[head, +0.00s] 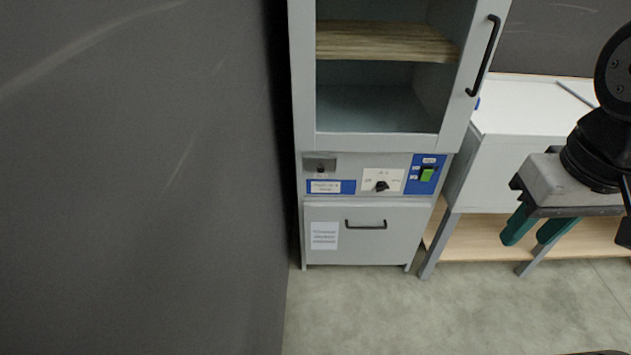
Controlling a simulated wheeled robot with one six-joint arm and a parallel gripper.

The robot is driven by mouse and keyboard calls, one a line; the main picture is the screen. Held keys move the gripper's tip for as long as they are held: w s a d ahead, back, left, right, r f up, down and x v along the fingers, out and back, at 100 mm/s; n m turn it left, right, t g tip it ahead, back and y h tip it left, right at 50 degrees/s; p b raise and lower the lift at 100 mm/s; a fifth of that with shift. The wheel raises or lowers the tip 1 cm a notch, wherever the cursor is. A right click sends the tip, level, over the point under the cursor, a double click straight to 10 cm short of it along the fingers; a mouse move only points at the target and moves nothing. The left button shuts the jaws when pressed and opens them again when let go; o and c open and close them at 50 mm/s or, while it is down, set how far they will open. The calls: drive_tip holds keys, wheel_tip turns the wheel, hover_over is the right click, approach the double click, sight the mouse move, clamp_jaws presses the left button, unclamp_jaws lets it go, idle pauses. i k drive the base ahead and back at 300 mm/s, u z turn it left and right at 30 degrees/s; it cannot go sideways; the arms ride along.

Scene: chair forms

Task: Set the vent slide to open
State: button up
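A grey cabinet (378,235) stands in the middle of the head view with a control strip across its front. At the strip's left is a small recess with a dark knob-like piece (320,169), above a blue plate with a white label (327,187). This may be the vent slide; the label is too small to read and its setting cannot be told. My gripper (528,236) is at the right, with two teal fingers apart and nothing seen between them. It is well to the right of the control strip and touches none of it.
A black rotary knob (381,186) on a white plate and a green switch (427,175) share the strip. Above is a glazed door with a black handle (484,55); below is a panel with a handle (365,226). A dark wall (140,180) fills the left. The floor (400,315) in front is clear.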

sight(319, 164)
drive_tip(key=z, duration=0.05)
drive_tip(key=k, duration=1.1)
drive_tip(key=z, duration=0.55)
drive_tip(key=i, duration=0.8)
drive_tip(key=z, duration=0.5)
drive_tip(key=i, duration=0.75)
drive_tip(key=u, duration=0.6)
drive_tip(key=i, duration=0.8)
drive_tip(key=u, duration=0.6)
